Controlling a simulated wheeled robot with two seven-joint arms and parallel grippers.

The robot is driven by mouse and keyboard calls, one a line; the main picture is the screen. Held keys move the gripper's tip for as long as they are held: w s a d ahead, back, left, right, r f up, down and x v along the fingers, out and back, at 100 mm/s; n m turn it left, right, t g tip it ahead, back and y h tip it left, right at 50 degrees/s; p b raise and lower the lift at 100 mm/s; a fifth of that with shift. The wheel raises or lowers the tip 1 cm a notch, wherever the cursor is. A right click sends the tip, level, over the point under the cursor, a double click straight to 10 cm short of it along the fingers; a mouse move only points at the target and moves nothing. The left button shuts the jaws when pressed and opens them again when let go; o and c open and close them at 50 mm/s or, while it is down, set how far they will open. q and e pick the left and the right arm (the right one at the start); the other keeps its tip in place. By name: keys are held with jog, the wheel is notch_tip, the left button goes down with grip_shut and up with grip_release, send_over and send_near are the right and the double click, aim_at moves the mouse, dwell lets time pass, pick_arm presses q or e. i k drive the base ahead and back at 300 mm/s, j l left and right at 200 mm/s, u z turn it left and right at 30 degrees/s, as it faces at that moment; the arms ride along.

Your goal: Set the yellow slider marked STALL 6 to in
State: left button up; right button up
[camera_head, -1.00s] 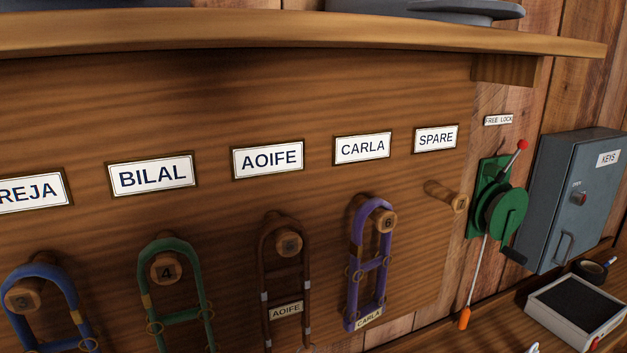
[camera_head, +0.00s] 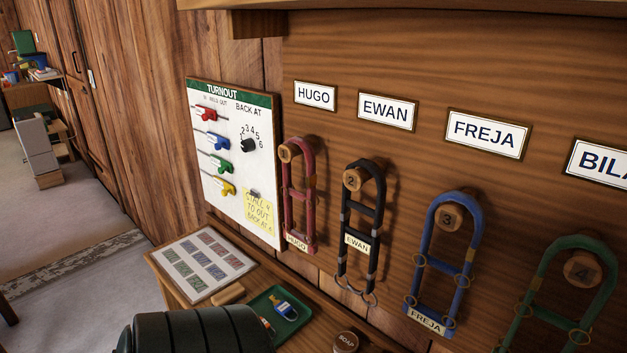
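The white TURNOUT board (camera_head: 262,213) hangs on the wall left of the middle in the head view. It carries red, blue, green and yellow sliders in a column on its left half. The yellow slider (camera_head: 225,187) is the lowest, on a thin slanted rod, with a small pale tag whose writing is too small to read. Small column words stand under the title, and I cannot tell for certain which one the yellow slider lines up with. Neither of my grippers shows in this view.
A black dial (camera_head: 248,146) and a yellow note (camera_head: 259,213) are on the board. Below are a chart (camera_head: 203,263), a green tray (camera_head: 291,325) and a dark green ribbed roll (camera_head: 200,332). Bridles hang to the right, the nearest a red one (camera_head: 298,190). Open floor lies left.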

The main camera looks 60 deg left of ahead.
aim_at(227, 187)
jog(key=u, duration=2.6)
